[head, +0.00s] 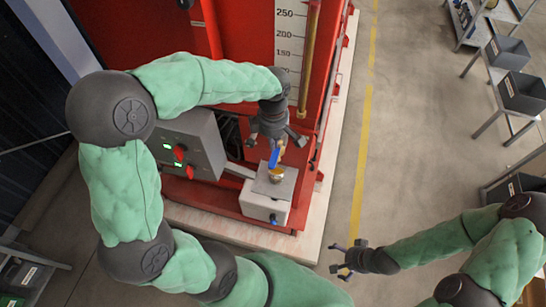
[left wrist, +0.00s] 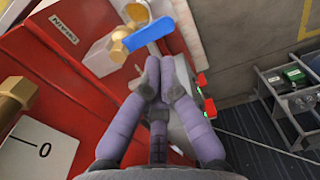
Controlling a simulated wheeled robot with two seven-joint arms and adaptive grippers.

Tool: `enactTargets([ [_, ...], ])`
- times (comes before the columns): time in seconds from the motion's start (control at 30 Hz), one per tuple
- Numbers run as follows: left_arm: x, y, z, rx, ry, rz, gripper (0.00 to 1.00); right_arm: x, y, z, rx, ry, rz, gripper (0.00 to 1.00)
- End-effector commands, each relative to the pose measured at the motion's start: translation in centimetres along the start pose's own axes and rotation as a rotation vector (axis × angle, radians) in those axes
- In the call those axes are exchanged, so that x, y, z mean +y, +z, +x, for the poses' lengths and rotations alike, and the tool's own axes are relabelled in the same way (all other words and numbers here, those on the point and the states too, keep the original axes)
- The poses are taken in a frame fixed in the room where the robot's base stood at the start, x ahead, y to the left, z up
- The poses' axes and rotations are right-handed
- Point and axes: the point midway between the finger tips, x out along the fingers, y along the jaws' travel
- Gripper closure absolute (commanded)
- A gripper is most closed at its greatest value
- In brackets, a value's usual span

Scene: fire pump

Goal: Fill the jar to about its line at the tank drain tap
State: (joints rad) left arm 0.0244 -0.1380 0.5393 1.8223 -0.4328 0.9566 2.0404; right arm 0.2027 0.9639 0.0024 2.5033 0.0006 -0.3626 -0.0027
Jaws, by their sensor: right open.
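The drain tap shows in the left wrist view as a brass fitting (left wrist: 118,45) with a blue lever (left wrist: 150,33), beside a "DRAIN" label (left wrist: 76,33) on the red tank. The blue lever also shows in the head view (head: 273,158). My left gripper (head: 276,142) is just above the lever, fingers pointing down. In the left wrist view its fingertips (left wrist: 164,68) are near the lever, with no object clearly between them; their closure is unclear. My right gripper (head: 340,260) is open and empty, low over the floor. I cannot clearly make out the jar.
A brass-coloured round thing (head: 276,176) shows on a grey plate over a pale box (head: 265,208). A control box (head: 188,145) with green lights stands left of it. A level scale (head: 288,40) is on the tank. Shelves with grey bins (head: 522,93) stand right; floor between is clear.

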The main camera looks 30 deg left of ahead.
Motion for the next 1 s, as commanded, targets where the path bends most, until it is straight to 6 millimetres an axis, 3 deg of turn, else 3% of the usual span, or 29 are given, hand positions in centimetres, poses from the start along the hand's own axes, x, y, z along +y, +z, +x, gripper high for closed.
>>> enactTargets([
  [0.2,-0.1,-0.1,4.2,0.001,-0.004,0.0,1.0,0.0,0.0,0.0,0.0,0.0,0.0,0.0],
  [0.43,-0.1,0.0,7.3,0.0,-0.003,0.0,1.0,-0.1,0.0,-0.2,0.0,0.0,0.0,0.0],
  [0.63,0.0,0.0,8.5,-0.001,0.0,-0.001,1.0,-0.1,0.0,-0.3,0.0,0.0,0.0,0.0],
  [1.0,0.0,0.0,8.6,-0.001,0.001,-0.001,1.0,-0.1,0.0,-0.2,0.0,0.0,0.0,0.0],
])
